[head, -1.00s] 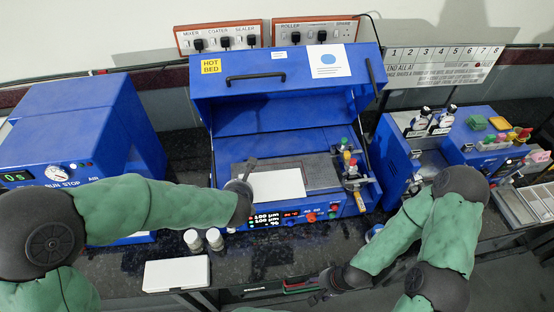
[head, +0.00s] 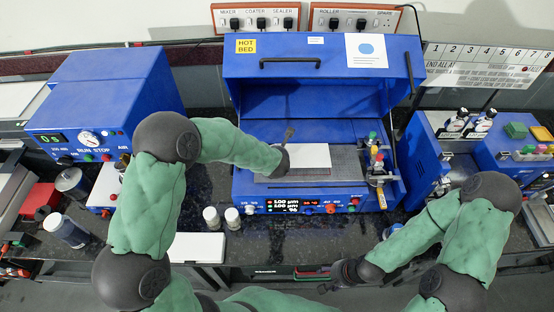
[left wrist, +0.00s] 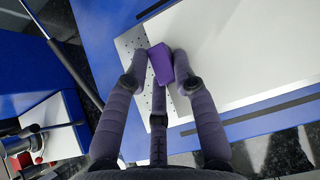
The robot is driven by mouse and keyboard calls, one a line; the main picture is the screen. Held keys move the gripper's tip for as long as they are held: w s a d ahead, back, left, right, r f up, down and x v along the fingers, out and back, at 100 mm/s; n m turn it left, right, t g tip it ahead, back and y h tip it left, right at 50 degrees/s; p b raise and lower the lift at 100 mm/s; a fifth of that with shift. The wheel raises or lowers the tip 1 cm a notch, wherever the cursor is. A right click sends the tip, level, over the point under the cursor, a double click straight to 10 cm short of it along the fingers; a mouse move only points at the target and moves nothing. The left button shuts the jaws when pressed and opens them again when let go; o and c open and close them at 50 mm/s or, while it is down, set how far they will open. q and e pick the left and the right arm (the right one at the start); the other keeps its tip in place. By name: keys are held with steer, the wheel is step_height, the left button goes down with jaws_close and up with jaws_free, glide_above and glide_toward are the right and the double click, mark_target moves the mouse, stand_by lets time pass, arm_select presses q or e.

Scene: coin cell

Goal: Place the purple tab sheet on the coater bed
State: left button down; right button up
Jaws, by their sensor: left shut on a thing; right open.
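My left gripper (head: 287,142) is at the left part of the coater bed. In the left wrist view, its fingers (left wrist: 160,68) are shut on a small purple tab (left wrist: 161,64). A white sheet (head: 308,155) lies over the grey coater bed (head: 347,162); it fills much of the left wrist view (left wrist: 235,45). I cannot tell whether the sheet rests flat on the bed. Perforated plate (left wrist: 131,43) shows beside the tab. My right gripper (head: 331,281) is open and empty, low in front of the bench.
The blue coater's lid (head: 320,65) stands open behind the bed. A small fixture with coloured knobs (head: 376,165) stands at the bed's right. Two white-capped jars (head: 211,217) and a white slab (head: 197,248) are on the bench at the front left.

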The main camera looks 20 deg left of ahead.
arm_select(q)
steer(key=shift+w+f, duration=0.4)
steer(key=shift+f, duration=1.6)
steer(key=shift+f+b, duration=0.3)
steer(key=shift+b, duration=0.25)
steer(key=shift+s+f+b, duration=0.2)
steer(key=shift+f+b, duration=0.15)
steer(key=shift+b, duration=0.15)
steer(key=c, duration=1.4)
jaws_free()
steer(key=shift+o, duration=0.6)
steer(key=shift+f, duration=0.1)
